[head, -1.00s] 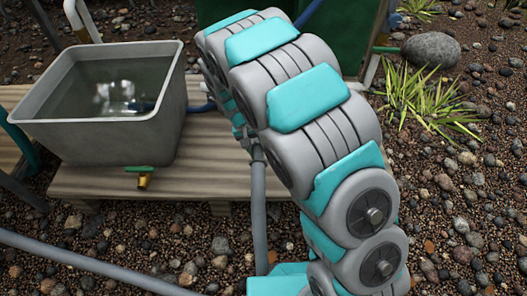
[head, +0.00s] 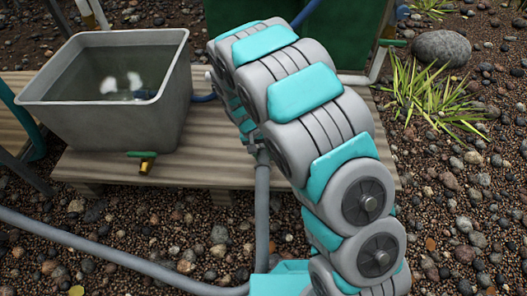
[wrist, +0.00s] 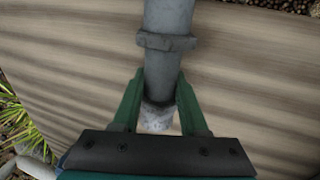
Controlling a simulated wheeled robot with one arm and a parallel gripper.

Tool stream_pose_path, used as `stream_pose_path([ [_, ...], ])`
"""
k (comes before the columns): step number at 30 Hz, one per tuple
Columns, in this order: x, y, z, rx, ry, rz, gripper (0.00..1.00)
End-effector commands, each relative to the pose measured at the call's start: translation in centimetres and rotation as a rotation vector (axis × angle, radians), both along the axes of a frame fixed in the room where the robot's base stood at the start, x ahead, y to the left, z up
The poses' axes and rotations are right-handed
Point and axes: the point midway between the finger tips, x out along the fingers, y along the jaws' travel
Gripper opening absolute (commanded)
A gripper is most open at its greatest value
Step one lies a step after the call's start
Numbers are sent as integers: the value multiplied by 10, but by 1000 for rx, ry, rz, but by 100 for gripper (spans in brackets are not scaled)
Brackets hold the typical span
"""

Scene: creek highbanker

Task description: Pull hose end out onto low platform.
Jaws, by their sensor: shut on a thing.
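My gripper (wrist: 160,82) has its green fingers on either side of the grey hose end (wrist: 168,62) in the wrist view and is shut on it. A raised collar on the hose shows just past the fingertips, and a pale, worn tip shows between the fingers. The low platform (head: 165,172), of pale ribbed planks, lies under the held end in both views. In the head view the grey hose (head: 262,205) drops from the held end over the platform's front edge to the gravel, then bends left. My arm hides most of my gripper there.
A grey tub (head: 112,120) of water stands on the platform's left part, with a brass valve (head: 147,165) with a green handle in front. A blue hose (head: 204,98) runs behind. Pebbly ground, a grass tuft (head: 418,95) and a boulder (head: 441,47) lie right.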

Motion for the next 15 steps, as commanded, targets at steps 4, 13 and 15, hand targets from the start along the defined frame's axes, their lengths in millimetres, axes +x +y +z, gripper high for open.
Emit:
stream_pose_path([
  [4, 0, 0, -4, 0, 0, 0, 0],
  [13, 0, 0, -3, 0, 0, 0, 53],
  [15, 0, 0, -3, 0, 0, 0, 61],
])
